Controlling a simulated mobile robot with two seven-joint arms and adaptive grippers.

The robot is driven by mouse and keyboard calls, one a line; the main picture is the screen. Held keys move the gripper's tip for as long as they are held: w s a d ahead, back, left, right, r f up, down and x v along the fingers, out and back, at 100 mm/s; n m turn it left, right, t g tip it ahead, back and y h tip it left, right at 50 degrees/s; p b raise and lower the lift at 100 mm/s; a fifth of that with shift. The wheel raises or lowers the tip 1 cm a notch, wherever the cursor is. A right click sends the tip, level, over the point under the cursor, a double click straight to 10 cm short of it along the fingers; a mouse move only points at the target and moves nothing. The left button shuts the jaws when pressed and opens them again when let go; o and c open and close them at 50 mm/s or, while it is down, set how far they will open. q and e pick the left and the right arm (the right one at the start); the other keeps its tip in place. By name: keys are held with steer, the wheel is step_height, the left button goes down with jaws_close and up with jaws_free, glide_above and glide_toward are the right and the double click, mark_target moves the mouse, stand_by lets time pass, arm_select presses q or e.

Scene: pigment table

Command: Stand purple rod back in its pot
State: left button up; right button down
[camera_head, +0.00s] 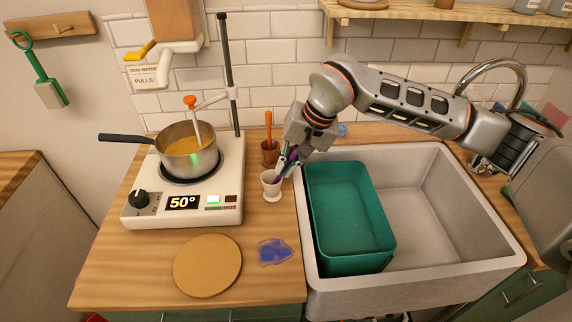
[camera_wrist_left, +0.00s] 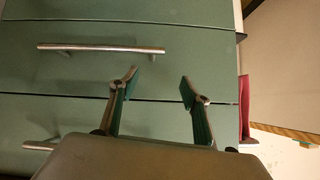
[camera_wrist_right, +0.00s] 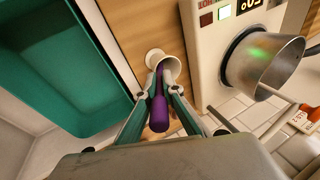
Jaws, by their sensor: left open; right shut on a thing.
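The purple rod (camera_wrist_right: 159,113) is held between the fingers of my right gripper (camera_wrist_right: 159,91). Its far end reaches the mouth of a small white pot (camera_wrist_right: 162,62) in the right wrist view; I cannot tell how deep it sits. In the head view, the white pot (camera_head: 271,187) stands upright on the wooden counter, left of the sink. My right gripper (camera_head: 285,166) is just above and right of its rim, with the rod tilted and mostly hidden by the fingers. My left gripper (camera_wrist_left: 158,82) is open and empty in front of green drawers.
A brown pot with an orange rod (camera_head: 269,151) stands just behind the white pot. A hot plate (camera_head: 182,208) with a saucepan (camera_head: 188,162) is at left. A green tub (camera_head: 349,254) sits in the sink at right. A round board (camera_head: 207,265) and blue-purple patch (camera_head: 274,251) lie in front.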

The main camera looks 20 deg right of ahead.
steer(key=shift+f+b, duration=0.3)
steer(key=shift+b, duration=0.05)
steer(key=c, duration=2.2)
jaws_free()
steer(key=shift+r, duration=0.25)
steer(key=v, duration=1.2)
steer(key=shift+w+a+r+p, duration=0.1)
steer(key=shift+r+p, duration=0.05)
steer(key=shift+p, duration=0.15)
